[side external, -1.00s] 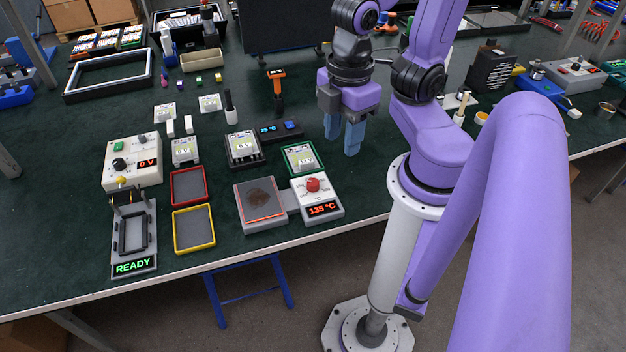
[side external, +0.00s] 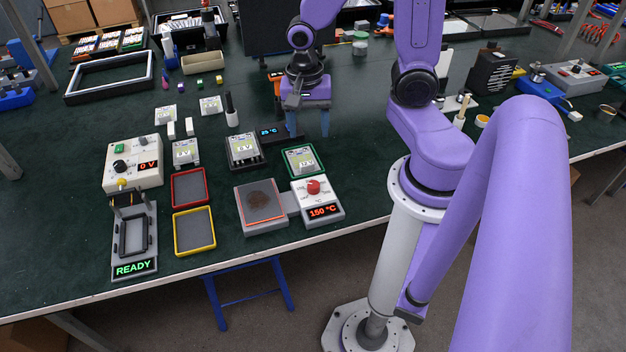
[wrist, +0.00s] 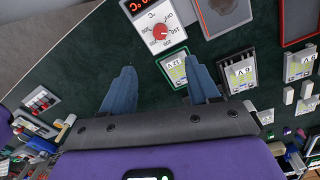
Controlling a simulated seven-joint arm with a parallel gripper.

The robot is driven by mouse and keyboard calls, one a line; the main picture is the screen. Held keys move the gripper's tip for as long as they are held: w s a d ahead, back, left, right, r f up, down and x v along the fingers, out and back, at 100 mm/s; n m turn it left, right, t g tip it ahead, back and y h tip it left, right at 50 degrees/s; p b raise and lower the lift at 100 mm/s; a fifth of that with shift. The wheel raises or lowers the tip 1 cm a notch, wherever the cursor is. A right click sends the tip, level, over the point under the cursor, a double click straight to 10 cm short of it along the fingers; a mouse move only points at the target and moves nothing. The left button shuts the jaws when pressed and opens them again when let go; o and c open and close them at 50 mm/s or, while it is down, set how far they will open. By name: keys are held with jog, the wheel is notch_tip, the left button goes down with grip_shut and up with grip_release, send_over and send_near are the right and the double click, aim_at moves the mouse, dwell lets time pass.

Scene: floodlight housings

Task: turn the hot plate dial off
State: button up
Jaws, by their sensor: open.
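The hot plate's control box (side external: 331,198) is white, with a red dial (side external: 313,187) on top and a display reading 150 °C. The flat heating plate (side external: 261,202), with a dark brown patch, joins it on the left. In the wrist view the red dial (wrist: 160,32) is at the top centre, beyond the fingertips. My gripper (side external: 309,124) is open and empty, fingers pointing down, behind the control box and apart from the dial. In the wrist view its two blue fingers (wrist: 160,84) are spread wide with dark mat between them.
A floodlight housing in a green-edged tray (side external: 301,158) lies just behind the control box. A device with a 25 °C display (side external: 269,132) and another housing (side external: 243,147) stand left of my gripper. The red (side external: 189,188) and yellow (side external: 194,229) trays are empty. Mat right of the control box is clear.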

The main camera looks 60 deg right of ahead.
jog(key=m, duration=0.1)
send_near(313, 184)
jog(key=shift+s+d+f, duration=0.1)
jog(key=shift+f, duration=2.1)
jog(key=shift+s+d+f, duration=0.1)
jog(key=shift+f, duration=2.1)
jog(key=c, duration=1)
jog(key=shift+c, duration=0.2)
